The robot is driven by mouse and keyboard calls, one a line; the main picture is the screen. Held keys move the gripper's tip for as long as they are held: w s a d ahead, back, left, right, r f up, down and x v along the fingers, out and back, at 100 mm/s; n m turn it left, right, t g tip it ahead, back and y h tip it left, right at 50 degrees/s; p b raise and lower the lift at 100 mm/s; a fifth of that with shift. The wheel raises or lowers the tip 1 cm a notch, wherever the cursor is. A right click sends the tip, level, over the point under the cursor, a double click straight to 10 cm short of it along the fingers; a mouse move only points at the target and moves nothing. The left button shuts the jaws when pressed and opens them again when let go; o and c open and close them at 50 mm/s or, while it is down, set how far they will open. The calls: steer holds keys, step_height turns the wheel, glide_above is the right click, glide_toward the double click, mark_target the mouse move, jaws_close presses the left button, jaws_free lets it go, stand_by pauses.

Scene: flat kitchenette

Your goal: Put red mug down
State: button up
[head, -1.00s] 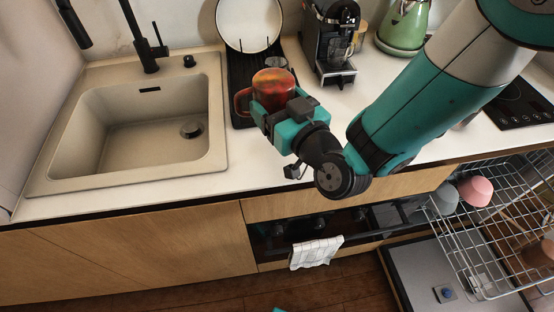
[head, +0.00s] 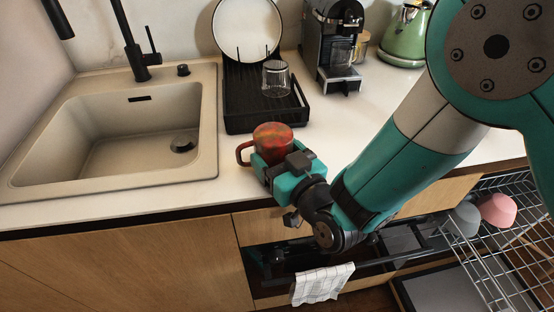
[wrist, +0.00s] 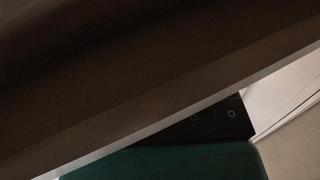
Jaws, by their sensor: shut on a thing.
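The red mug (head: 273,142) has a mottled red-orange side and a handle on its left. In the head view it is at the counter's front part, just in front of the black drying rack. My gripper (head: 272,163) is shut on the mug from the front right. The mug looks upright. I cannot tell whether its base touches the counter (head: 345,135), since the gripper hides the lower part. The wrist view is mostly filled by a dark, blurred surface, and the mug cannot be made out there.
The black drying rack (head: 240,119) holds an upturned glass (head: 276,78) and a white plate (head: 247,30). The sink (head: 95,130) lies left. A coffee machine (head: 333,45) and green kettle (head: 404,36) stand behind. An open dishwasher rack (head: 500,240) is at lower right. Counter right of the drying rack is clear.

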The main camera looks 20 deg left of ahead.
steer(key=shift+r, duration=0.1)
steer(key=shift+f, duration=0.2)
steer(key=o, duration=1.2)
steer(key=shift+c, duration=0.2)
steer(key=shift+r, duration=0.15)
steer(key=shift+s+d+f+b, duration=0.2)
steer(key=shift+d+b, duration=0.05)
steer(key=shift+b, duration=0.15)
steer(key=b+v, duration=0.4)
steer(key=v, duration=0.7)
steer(key=shift+d+r, duration=0.2)
